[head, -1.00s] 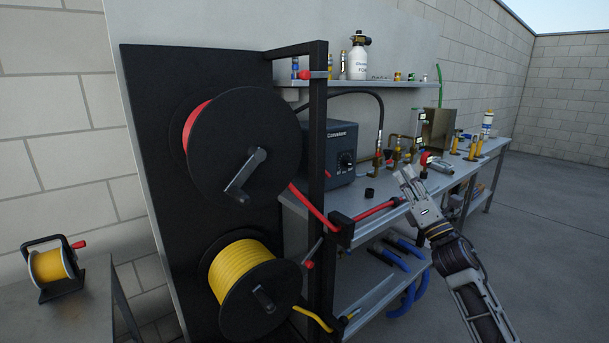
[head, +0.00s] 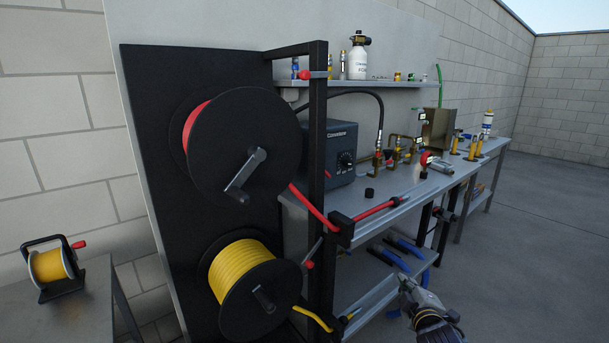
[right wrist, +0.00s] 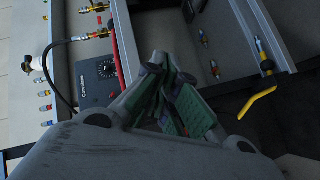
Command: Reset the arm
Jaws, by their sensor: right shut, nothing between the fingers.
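My right gripper (head: 408,285) is at the lower right of the head view, low in front of the workbench and beside its lower shelf. It is shut and empty. In the right wrist view its fingers (right wrist: 168,80) come together in the middle of the picture. My left gripper is not in view. A red hose (head: 375,210) runs from the upper reel (head: 240,140) through a black block to the bench's front edge. A yellow hose (head: 313,316) comes from the lower reel (head: 248,290).
The workbench (head: 420,185) carries a grey control box (head: 330,155), brass fittings and yellow-handled tools. Blue tools (head: 395,255) lie on the lower shelf. A black post (head: 317,190) stands left of the bench. The floor (head: 540,260) at right is clear.

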